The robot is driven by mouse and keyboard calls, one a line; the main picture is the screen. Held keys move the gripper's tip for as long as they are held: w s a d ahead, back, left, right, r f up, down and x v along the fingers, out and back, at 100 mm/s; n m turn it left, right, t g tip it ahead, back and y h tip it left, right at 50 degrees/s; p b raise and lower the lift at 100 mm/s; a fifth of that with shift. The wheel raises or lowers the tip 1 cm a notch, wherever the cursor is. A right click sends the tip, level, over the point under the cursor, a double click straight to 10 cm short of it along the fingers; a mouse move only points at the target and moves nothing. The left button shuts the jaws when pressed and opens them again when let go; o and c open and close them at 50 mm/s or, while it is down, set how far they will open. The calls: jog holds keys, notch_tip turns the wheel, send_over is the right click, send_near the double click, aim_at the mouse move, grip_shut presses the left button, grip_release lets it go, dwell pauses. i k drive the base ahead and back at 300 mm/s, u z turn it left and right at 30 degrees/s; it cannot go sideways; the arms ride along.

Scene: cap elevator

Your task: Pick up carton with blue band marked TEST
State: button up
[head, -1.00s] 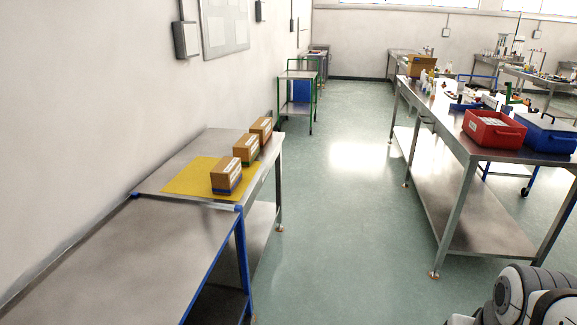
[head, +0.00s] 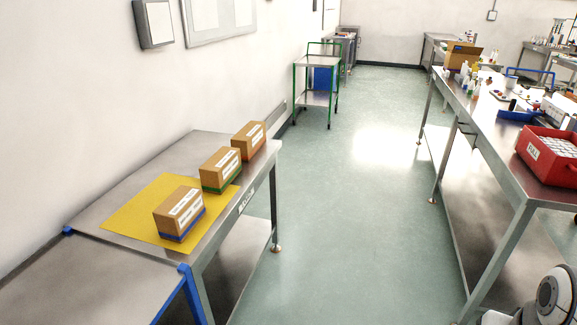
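The carton with the blue band (head: 179,214) is a brown box with a white label, standing on a yellow mat (head: 131,217) on a steel table at the left. It is the nearest of three cartons in a row. The label text is too small to read. The carton with a green band (head: 220,170) stands behind it, and the carton with a red-orange band (head: 248,141) is farthest back. My gripper is not in view; only part of my arm (head: 548,297) shows at the lower right corner, well apart from the cartons.
A blue-cornered steel cart (head: 85,285) adjoins the table's near end. The green floor aisle (head: 340,220) is clear. A steel bench at the right carries a red bin (head: 548,157). A green-framed trolley (head: 317,88) stands farther back by the wall.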

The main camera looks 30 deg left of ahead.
aim_at(177, 216)
jog(key=i, duration=1.75)
jog(key=u, duration=3.95)
jog(key=i, duration=1)
jog(key=z, duration=0.1)
